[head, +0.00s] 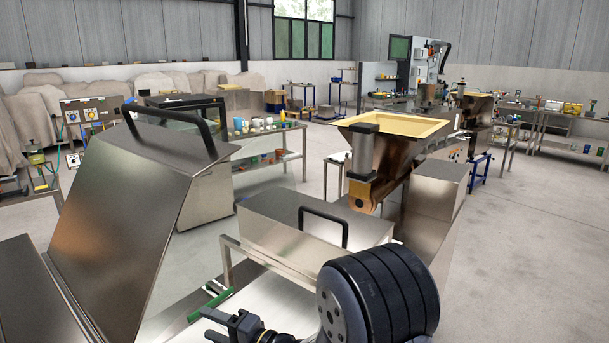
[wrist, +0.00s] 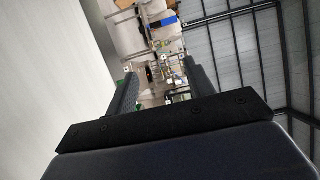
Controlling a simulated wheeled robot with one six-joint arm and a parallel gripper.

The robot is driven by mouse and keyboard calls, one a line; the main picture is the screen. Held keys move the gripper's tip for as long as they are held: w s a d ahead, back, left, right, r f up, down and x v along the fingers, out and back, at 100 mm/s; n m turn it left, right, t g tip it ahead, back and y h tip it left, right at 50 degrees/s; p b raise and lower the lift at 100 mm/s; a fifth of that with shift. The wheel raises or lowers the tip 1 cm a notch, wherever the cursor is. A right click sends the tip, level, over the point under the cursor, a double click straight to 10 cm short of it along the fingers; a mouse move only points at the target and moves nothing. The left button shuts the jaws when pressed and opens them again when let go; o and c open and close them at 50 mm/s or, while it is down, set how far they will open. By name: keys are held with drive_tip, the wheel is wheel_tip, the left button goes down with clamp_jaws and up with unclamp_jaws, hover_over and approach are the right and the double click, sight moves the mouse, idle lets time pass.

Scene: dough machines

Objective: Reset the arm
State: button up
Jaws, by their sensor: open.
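My gripper (head: 212,325) is low in the head view, at the bottom edge, beside the big dark rounded part of my arm. It points to the left, over or near a pale table surface, and nothing shows between its fingers. In the wrist view my gripper (wrist: 163,85) shows two dark fingers standing wide apart, with only distant room between them. Part of my arm is cut off by the bottom edge of the head view.
A large steel machine with a slanted cover (head: 120,220) and black handle stands at the left. A steel box with a handle (head: 300,222) lies beyond my gripper. A hopper machine (head: 395,150) stands behind it. Open floor (head: 540,250) lies at the right.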

drive_tip(key=s+a, duration=0.6)
drive_tip(key=s, duration=0.1)
drive_tip(key=shift+s+b, duration=0.4)
drive_tip(key=shift+b, duration=0.05)
drive_tip(key=shift+w+d, duration=0.1)
idle(0.3)
